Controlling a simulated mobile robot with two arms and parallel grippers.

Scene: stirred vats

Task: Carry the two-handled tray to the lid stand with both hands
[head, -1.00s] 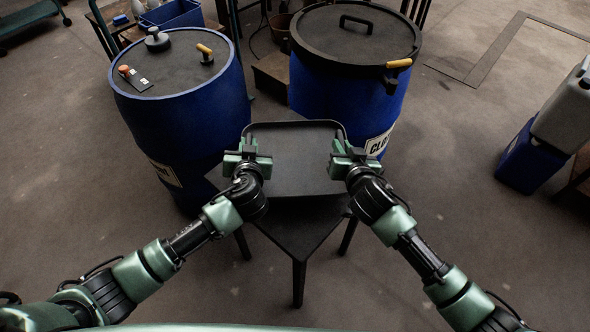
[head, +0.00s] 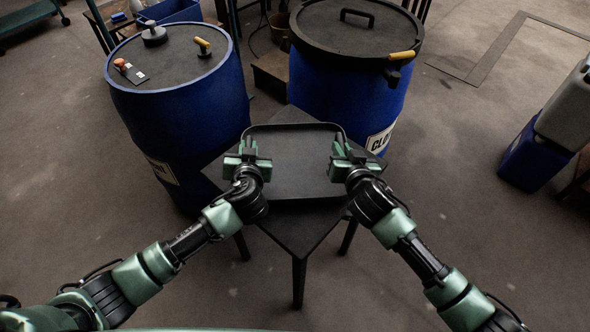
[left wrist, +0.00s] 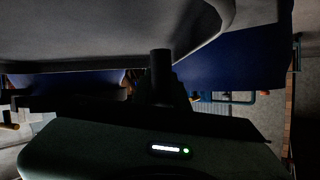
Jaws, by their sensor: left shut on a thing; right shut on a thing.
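The two-handled tray (head: 300,165) is dark, shallow and empty, with a raised rim. In the head view it lies between my grippers and over a dark stand with an angular top (head: 300,228), which I take as the lid stand. The tray looks about level. My left gripper (head: 248,150) is shut on its left side and my right gripper (head: 339,150) on its right side; the jaws hide the handles. I cannot tell whether the tray touches the stand. In the left wrist view, a grey surface, probably the tray (left wrist: 90,35), fills the top.
A blue vat (head: 190,110) with a dark top stands left behind the stand, close to it. Another blue vat (head: 345,80) with a closed black lid (head: 355,35) stands behind. A blue-and-grey container (head: 532,158) is at right. The floor right of the stand is clear.

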